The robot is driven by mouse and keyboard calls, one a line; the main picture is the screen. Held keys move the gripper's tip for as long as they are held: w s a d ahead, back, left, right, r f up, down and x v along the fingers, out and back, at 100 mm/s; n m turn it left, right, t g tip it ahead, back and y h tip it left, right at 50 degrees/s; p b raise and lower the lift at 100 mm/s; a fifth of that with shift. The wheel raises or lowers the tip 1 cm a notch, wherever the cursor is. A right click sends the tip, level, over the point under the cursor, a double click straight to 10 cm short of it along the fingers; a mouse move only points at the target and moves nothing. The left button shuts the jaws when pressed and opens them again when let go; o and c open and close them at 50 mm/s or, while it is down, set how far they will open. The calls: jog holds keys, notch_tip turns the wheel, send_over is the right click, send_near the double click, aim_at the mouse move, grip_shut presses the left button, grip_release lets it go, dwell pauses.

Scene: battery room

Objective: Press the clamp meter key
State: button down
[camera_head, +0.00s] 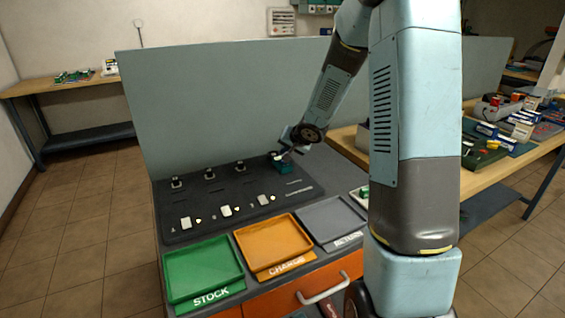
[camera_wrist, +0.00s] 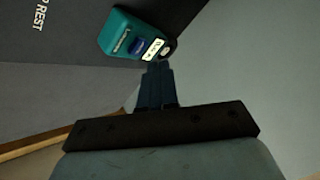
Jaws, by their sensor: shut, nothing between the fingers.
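The clamp meter is a teal, box-shaped device (camera_wrist: 125,33) in the wrist view, at the upper middle. Its face carries a dark blue oval patch, a pale lettered strip and a grey round part at its right end; I cannot tell which part is the key. In the head view the meter (camera_head: 282,166) sits at the far right of the dark panel. My gripper (camera_wrist: 160,68) is shut and empty, its fingertips close by the meter's pale strip; I cannot tell whether they touch it. In the head view my gripper (camera_head: 287,151) hides part of the meter.
The dark panel (camera_head: 232,190) holds several black posts and pale pieces. In front lie a green STOCK tray (camera_head: 203,298), an orange CHARGE tray (camera_head: 304,255) and a grey tray (camera_head: 329,222). A grey-green screen (camera_head: 220,110) stands behind the bench.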

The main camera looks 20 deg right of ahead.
jog(key=shift+r, duration=2.15)
jog(key=shift+r, duration=0.1)
jog(key=s+d+r+n+h, duration=0.1)
jog(key=s+d+r+h, duration=0.15)
jog(key=s+r, duration=0.5)
jog(key=s+d+r+n+h, duration=0.15)
jog(key=s+r+h, duration=0.25)
jog(key=s+r, duration=0.4)
jog(key=s+a+n+g+y, duration=0.1)
jog(key=s+a+y, duration=0.1)
jog(key=s, duration=0.9)
jog(key=s+a+n+g+y, duration=0.2)
jog(key=s, duration=1)
jog(key=shift+s+a, duration=0.25)
jog(key=shift+a, duration=0.15)
